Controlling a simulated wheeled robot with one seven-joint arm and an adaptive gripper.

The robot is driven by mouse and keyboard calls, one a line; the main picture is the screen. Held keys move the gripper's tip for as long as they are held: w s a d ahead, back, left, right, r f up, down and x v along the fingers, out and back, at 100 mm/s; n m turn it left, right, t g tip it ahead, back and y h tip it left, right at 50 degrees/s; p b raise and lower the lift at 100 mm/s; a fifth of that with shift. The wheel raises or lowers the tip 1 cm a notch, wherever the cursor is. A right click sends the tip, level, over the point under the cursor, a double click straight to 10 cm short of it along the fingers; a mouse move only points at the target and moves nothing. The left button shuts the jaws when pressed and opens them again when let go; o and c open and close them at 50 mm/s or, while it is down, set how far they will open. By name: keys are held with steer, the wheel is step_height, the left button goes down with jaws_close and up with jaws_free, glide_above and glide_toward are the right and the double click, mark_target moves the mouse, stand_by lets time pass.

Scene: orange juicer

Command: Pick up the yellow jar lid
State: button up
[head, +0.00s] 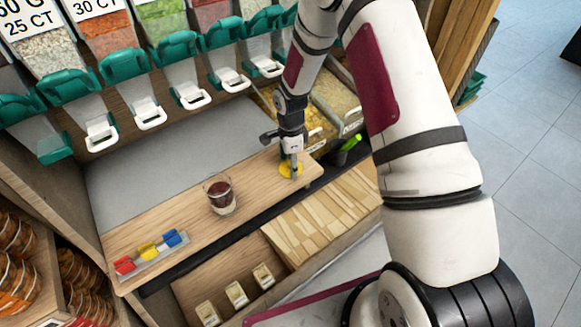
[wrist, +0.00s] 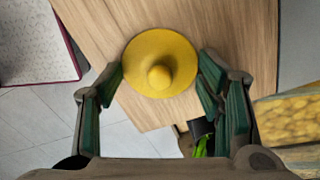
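The yellow jar lid (wrist: 160,45) is a round disc with a small knob in its middle. It lies on the wooden counter, near the counter's edge in the wrist view. In the head view the lid (head: 286,170) shows at the counter's right end, partly covered by my gripper (head: 291,170). In the wrist view my gripper (wrist: 160,68) is open, with one finger at each side of the lid. The fingertips appear close to the rim; I cannot tell whether they touch it. A glass jar (head: 222,208) with dark and pale contents stands left of the lid.
Red, yellow and blue clips (head: 149,250) sit at the counter's left end. Bulk dispensers with green tops (head: 176,46) line the back. A bin with a green-handled scoop (head: 350,143) is right of the lid. The counter (head: 165,222) is clear between clips and jar.

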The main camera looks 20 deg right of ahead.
steer(key=c, duration=0.9)
steer(key=shift+o, duration=0.2)
